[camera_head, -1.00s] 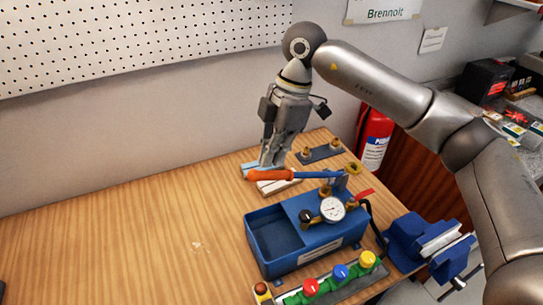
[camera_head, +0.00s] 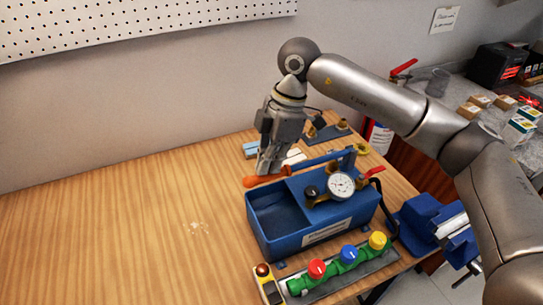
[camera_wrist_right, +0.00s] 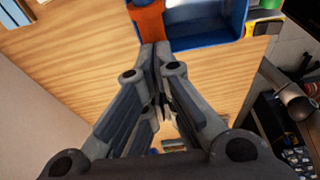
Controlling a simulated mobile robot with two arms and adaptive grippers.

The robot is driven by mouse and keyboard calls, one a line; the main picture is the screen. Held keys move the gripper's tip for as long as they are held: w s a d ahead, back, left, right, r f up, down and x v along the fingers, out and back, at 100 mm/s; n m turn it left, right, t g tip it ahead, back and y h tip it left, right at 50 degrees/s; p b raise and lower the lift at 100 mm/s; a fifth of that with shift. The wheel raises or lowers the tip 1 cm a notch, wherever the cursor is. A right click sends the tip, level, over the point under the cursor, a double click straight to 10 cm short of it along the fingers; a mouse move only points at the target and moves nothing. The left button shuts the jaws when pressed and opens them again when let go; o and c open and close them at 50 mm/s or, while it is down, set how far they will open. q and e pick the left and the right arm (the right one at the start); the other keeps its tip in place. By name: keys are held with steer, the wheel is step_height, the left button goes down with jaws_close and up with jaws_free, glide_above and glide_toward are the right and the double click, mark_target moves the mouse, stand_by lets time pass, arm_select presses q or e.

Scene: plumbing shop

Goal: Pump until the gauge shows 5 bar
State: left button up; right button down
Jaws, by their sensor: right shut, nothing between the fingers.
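The blue test pump (camera_head: 318,238) stands on the wooden bench, with an open tank at its left. Its lever has a blue bar and an orange handle (camera_head: 252,182); the handle end is low, close to the tank's back-left rim. The round white gauge (camera_head: 341,185) faces me, but its reading is too small to tell. My right gripper (camera_head: 266,170) is shut and empty, pointing down at the handle and partly covering it. In the right wrist view the closed fingertips (camera_wrist_right: 155,48) are at the orange handle (camera_wrist_right: 147,22); contact is unclear. My left gripper is not in view.
A green manifold with red, blue and yellow knobs (camera_head: 348,254) lies in front of the pump. A blue vise (camera_head: 432,222) is at the right edge. A plate with brass fittings (camera_head: 328,133) lies behind. The bench's left side is clear.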

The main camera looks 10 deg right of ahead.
steer(key=shift+b+x, duration=0.3)
steer(key=shift+x, duration=0.75)
steer(key=shift+d+r+p, duration=0.2)
steer(key=shift+r+p, duration=0.1)
steer(key=shift+r, duration=0.05)
arm_select(q)
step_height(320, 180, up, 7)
steer(key=p, duration=0.7)
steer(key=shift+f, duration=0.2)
arm_select(e)
steer(key=a+v, duration=0.1)
steer(key=v, duration=1)
steer(key=shift+r, duration=0.4)
steer(key=shift+s, duration=0.1)
arm_select(q)
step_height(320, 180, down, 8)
steer(key=b, duration=0.8)
arm_select(e)
steer(key=x, duration=0.8)
steer(key=d+x, duration=0.1)
steer(key=x, duration=0.3)
steer(key=shift+f, duration=0.25)
arm_select(q)
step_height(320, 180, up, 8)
steer(key=p, duration=0.8)
arm_select(e)
steer(key=a+v, duration=0.1)
steer(key=v, duration=1.1)
steer(key=shift+r, duration=0.25)
